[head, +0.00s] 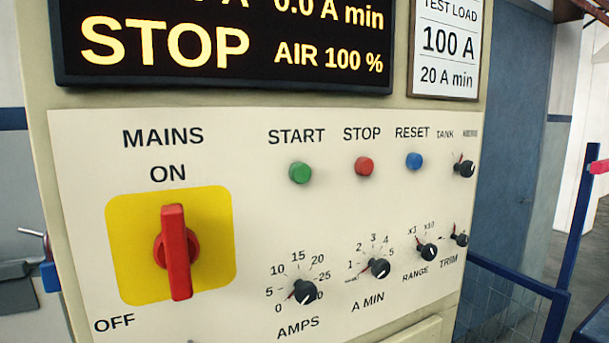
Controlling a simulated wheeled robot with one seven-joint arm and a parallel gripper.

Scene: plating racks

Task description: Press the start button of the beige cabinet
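The beige cabinet (75,128) fills most of the head view, its panel facing me. The green start button (300,173) sits under the label START, left of the red stop button (364,167) and the blue reset button (414,161). The display (225,85) above reads STOP and AIR 100 %. The red mains switch (177,252) on its yellow plate stands nearly vertical, its upper end towards ON. Nothing covers the start button. My gripper is not in view.
Below the buttons are black knobs for amps (305,292), A min (379,268) and range (428,252); tank (464,168) and trim (460,239) knobs sit at the right. A blue railing (575,215) stands right of the cabinet. The space before the buttons looks clear.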

